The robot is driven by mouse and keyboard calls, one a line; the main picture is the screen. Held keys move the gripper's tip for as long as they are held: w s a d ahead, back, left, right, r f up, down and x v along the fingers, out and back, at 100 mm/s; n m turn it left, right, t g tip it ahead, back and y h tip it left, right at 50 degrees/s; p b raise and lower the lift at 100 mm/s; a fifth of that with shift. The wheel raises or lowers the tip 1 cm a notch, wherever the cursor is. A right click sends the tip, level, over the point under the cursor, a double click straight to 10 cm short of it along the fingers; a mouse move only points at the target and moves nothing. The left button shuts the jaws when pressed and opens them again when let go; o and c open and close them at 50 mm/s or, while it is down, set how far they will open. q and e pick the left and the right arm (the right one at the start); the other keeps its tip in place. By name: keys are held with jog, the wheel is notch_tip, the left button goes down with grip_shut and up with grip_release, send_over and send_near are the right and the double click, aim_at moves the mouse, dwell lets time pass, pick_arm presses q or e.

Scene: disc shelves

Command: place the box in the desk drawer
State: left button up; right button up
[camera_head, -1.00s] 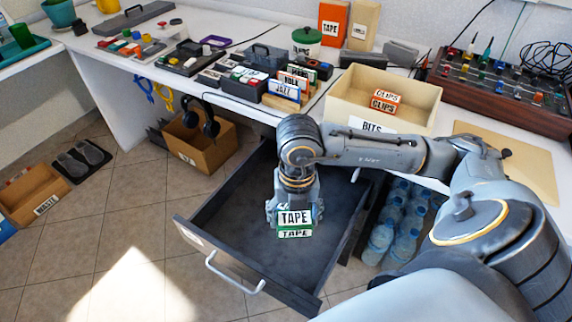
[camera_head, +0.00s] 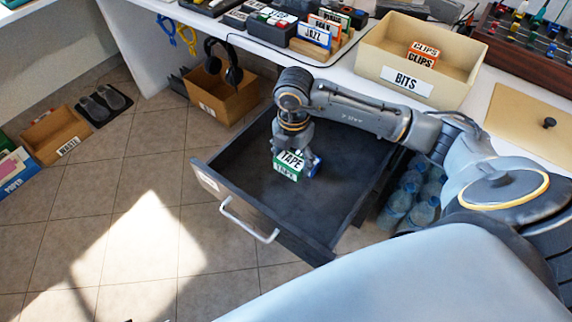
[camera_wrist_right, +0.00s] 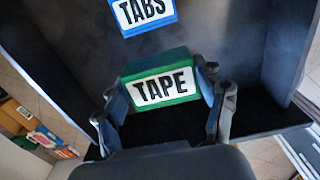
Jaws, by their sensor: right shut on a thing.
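The green box labelled TAPE (camera_head: 287,168) is held in my right gripper (camera_head: 292,157), inside the open dark desk drawer (camera_head: 242,210). In the right wrist view the same TAPE box (camera_wrist_right: 161,83) sits between the two fingers of the right gripper (camera_wrist_right: 165,100). I cannot tell whether it touches the drawer floor. My left gripper is not in view.
The drawer's front panel and silver handle (camera_head: 246,222) face the open floor. Water bottles (camera_head: 410,205) stand right of the drawer. A BITS bin (camera_head: 405,88) holding CLIPS boxes and a JAZZ card rack (camera_head: 318,40) stand on the desk above. A carton with headphones (camera_head: 222,92) stands behind.

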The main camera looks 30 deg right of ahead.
aim_at(286, 159)
jog(key=w+f, duration=0.2)
jog(key=f, duration=0.1)
jog(key=shift+w+b, duration=0.3)
jog(key=shift+w+a+f, duration=0.1)
jog(key=shift+w+f, duration=0.25)
jog(key=shift+f, duration=0.2)
notch_tip(286, 159, down, 3)
jog(key=shift+r+b, duration=0.1)
jog(key=shift+b, duration=0.5)
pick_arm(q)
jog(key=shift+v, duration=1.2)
pick_arm(e)
jog(key=shift+s, duration=0.1)
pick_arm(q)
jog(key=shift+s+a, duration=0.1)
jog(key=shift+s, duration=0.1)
pick_arm(e)
jog(key=o, duration=1.2)
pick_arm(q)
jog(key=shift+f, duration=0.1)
